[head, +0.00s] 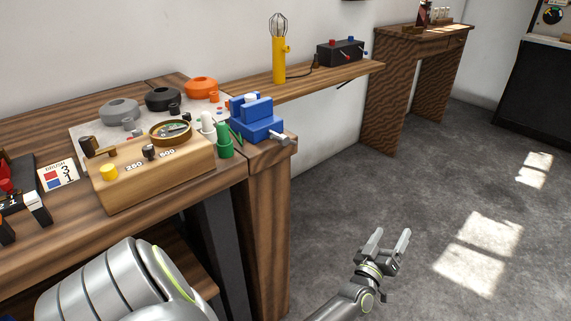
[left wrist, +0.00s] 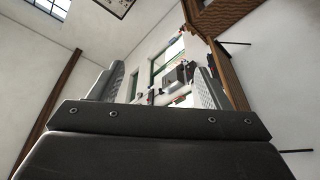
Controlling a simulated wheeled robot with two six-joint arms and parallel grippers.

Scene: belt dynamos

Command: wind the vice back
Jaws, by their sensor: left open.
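The blue vice (head: 258,124) stands on the right end of the wooden workbench (head: 225,176). A pale handle (head: 280,137) sticks out at its lower right, towards the bench's edge. A dark green thing shows at its left side; I cannot tell whether the vice clamps it. My left gripper (head: 390,237) is open and empty, in front of the floor, to the right of and below the vice in the head view, well apart from it. In the left wrist view its two fingers (left wrist: 164,84) stand wide apart with nothing between them. My right gripper is not in view.
A wooden test box (head: 150,172) with a round gauge, knobs and posts sits left of the vice. Grey, black and orange round parts (head: 162,98) stand behind it. A shelf (head: 310,82) holds a yellow lamp (head: 279,60) and a dark switch box (head: 340,52). The floor right of the bench is clear.

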